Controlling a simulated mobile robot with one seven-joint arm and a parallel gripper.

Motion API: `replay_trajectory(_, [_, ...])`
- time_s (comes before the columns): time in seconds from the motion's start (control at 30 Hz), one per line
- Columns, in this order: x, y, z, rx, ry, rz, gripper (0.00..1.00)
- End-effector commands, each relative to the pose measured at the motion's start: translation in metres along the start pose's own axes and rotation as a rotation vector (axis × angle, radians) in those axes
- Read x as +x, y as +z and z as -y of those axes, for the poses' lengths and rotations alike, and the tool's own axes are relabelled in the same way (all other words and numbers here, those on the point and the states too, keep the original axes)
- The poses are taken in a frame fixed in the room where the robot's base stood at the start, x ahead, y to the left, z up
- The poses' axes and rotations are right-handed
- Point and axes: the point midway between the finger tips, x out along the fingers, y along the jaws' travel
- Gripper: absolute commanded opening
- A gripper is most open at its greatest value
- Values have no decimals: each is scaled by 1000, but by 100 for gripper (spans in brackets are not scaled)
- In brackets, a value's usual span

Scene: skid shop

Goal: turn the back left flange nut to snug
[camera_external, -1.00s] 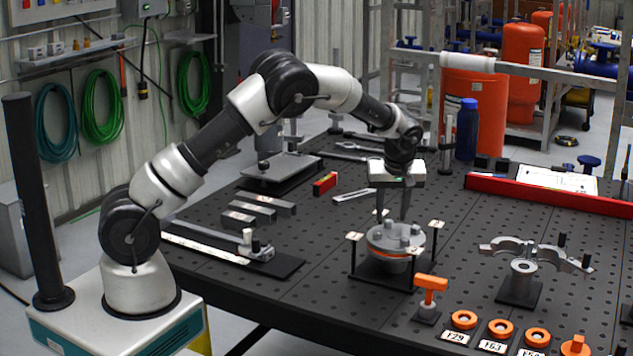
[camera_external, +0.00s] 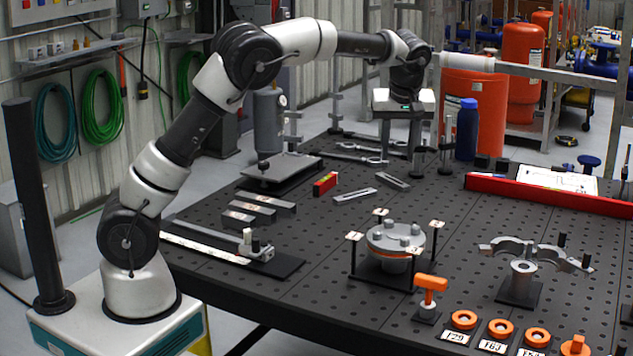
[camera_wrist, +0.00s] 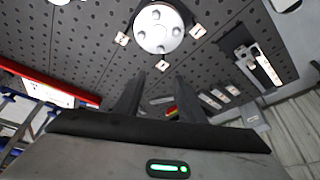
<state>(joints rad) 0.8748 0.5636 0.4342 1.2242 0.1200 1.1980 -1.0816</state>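The round grey flange (camera_external: 378,245) stands on a dark base on the bench, with an orange ring under its top plate. Several nuts sit on its top face; the back left one (camera_external: 391,225) is small here, and how tight it is cannot be told. The flange (camera_wrist: 150,38) also shows at the top of the wrist view with its nuts uncovered. My gripper (camera_external: 402,160) is behind and above the flange, clear of it. Its two fingers (camera_wrist: 159,76) are apart with nothing between them.
Posts with small pale tags (camera_external: 354,237) surround the flange. A clamp (camera_external: 525,250) is at right; a blue bottle (camera_external: 467,130) and wrenches (camera_external: 360,148) are at the back.

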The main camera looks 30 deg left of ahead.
Motion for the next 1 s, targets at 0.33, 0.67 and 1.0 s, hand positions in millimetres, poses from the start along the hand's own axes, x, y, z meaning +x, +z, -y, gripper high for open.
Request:
replay_trajectory(0.33, [-64,-29,3,-1,6,1,36])
replay_trajectory(0.67, [-70,-50,58,32,43,51,36])
replay_trajectory(1.0, [-77,-57,86,58,66,70,36])
